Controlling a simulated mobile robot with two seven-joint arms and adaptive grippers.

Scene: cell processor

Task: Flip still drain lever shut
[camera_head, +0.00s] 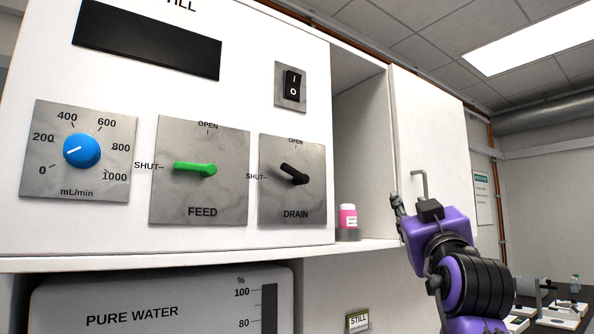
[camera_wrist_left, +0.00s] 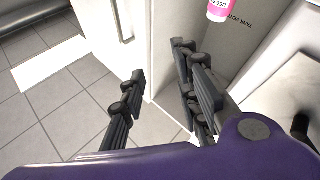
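The black drain lever (camera_head: 294,174) sits on its grey plate, labelled DRAIN, on the white still panel in the head view. Its handle points left and somewhat up, between the SHUT mark at left and the OPEN mark on top, nearer SHUT. My left gripper (camera_head: 412,208), purple with dark fingers, is to the right of the panel and apart from the lever. In the left wrist view its fingers (camera_wrist_left: 168,76) are spread with nothing between them. A dark shape at that view's right edge may be the lever; I cannot tell. My right gripper is not in view.
The green feed lever (camera_head: 196,168) points left to SHUT. A blue dial (camera_head: 82,150) and a rocker switch (camera_head: 291,86) are on the same panel. A pink-labelled bottle (camera_head: 348,221) stands in the open shelf bay. A white cabinet door (camera_head: 425,130) is at right.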

